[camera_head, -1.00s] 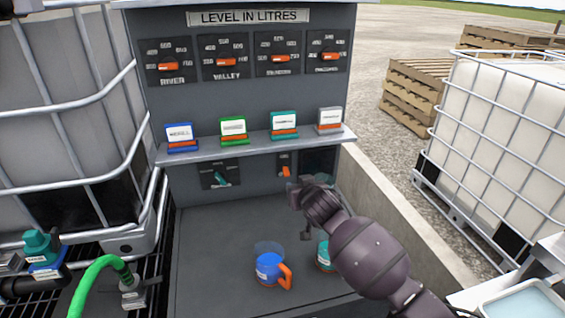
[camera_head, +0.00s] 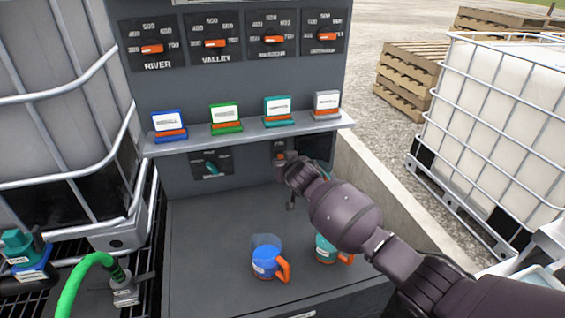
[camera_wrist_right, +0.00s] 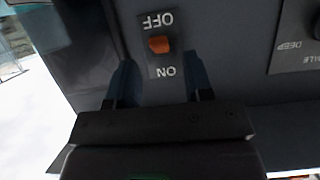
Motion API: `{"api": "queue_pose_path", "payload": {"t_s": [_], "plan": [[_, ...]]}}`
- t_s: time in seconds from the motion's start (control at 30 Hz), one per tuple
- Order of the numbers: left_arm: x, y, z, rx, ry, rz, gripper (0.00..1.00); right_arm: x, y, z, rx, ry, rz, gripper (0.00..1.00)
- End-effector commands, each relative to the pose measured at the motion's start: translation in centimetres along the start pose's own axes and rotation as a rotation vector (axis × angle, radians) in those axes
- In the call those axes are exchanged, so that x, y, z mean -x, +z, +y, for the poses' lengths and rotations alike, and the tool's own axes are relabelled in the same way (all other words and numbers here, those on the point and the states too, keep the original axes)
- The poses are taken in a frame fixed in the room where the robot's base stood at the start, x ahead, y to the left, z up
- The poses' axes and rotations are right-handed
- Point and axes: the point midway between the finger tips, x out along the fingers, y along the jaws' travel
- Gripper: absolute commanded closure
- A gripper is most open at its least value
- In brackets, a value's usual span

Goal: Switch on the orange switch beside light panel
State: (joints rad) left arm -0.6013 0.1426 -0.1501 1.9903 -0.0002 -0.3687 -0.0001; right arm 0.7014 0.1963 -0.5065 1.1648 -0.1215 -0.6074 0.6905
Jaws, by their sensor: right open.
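The orange switch (camera_wrist_right: 159,45) sits on a dark plate between the labels OFF and ON, which appear upside down in the right wrist view. Which way it is tilted I cannot tell. In the head view the switch (camera_head: 280,156) shows small on the back wall under the shelf, just beyond my right gripper (camera_head: 288,172). The dark light panel (camera_head: 324,148) is right of it, partly hidden by my arm. In the right wrist view my right gripper (camera_wrist_right: 160,75) is open and empty, its fingers either side of the ON label, short of the switch. My left gripper is not in view.
A teal-handled dial (camera_head: 211,166) is left of the switch. The shelf (camera_head: 245,133) above holds several label cards. A low wall (camera_head: 385,190) runs along the right.

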Motion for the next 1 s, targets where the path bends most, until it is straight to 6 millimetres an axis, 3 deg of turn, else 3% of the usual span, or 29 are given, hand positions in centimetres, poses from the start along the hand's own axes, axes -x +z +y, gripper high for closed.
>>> {"api": "queue_pose_path", "payload": {"t_s": [0.3, 0.8, 1.0], "plan": [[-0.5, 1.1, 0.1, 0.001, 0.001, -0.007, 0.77, -2.9, 0.1, -0.1, 0.001, 0.000, -0.001, 0.53], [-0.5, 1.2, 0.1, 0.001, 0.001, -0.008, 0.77, -3.6, 0.0, 0.0, 0.000, 0.000, 0.000, 0.53], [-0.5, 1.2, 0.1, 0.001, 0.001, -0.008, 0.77, -3.6, 0.0, 0.0, 0.000, 0.000, 0.000, 0.84]]}}
